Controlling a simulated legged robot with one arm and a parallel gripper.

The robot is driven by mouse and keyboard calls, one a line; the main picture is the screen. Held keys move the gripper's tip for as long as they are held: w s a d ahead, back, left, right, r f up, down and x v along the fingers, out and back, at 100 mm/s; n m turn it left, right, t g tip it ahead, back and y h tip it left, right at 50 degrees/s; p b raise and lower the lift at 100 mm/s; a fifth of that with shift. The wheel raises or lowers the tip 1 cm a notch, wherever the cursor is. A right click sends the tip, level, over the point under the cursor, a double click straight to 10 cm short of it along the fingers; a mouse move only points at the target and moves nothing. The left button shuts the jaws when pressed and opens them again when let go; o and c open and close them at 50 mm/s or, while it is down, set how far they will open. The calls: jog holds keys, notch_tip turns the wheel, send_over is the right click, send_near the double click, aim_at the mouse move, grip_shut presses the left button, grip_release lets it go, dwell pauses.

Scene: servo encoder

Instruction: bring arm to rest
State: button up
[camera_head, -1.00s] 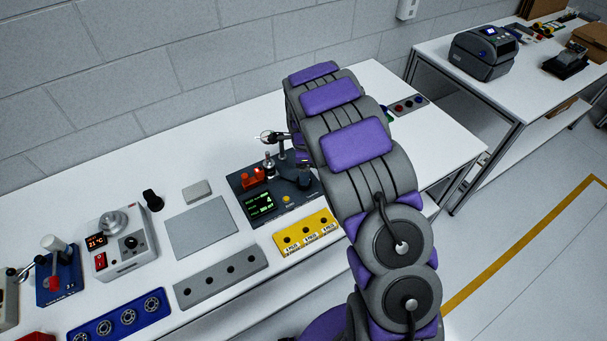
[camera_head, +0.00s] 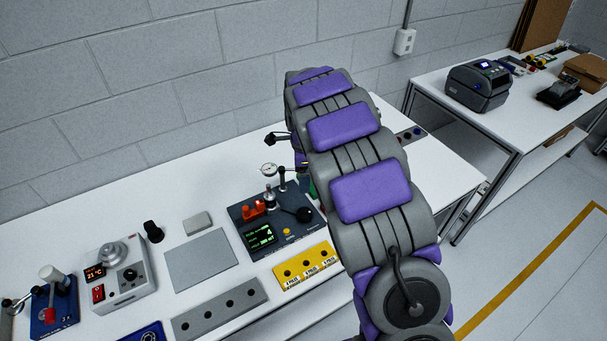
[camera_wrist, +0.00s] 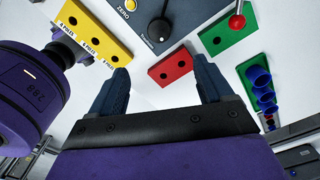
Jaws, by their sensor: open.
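My arm (camera_head: 358,126), grey with purple pads, reaches over the white bench and hides part of it in the head view. My gripper (camera_wrist: 162,85) shows in the wrist view with its two dark fingers spread apart and nothing between them. It is above the bench, with a red block with holes (camera_wrist: 171,67) beyond the gap between the fingers.
A dark test station (camera_head: 275,219) with a dial gauge (camera_head: 268,170) stands on the bench, with a yellow block (camera_head: 306,265) before it. A green block (camera_wrist: 227,31) and blue cups (camera_wrist: 262,88) lie near the gripper. The grey plate (camera_head: 201,259) is bare.

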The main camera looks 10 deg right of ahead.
jog(key=s+d+r+n+b, duration=0.15)
jog(key=s+r+n, duration=0.35)
jog(key=s, duration=0.5)
jog(key=s+n+g+b, duration=0.1)
jog(key=s+n, duration=0.6)
jog(key=s, duration=0.9)
jog(key=s+a+r+n+b, duration=0.1)
jog(key=s+n, duration=0.7)
jog(key=s, duration=0.8)
jog(key=shift+s+a+r+g+b, duration=0.15)
jog(key=shift+r+g+b, duration=0.05)
jog(key=shift+g+b, duration=0.2)
jog(key=shift+c, duration=0.5)
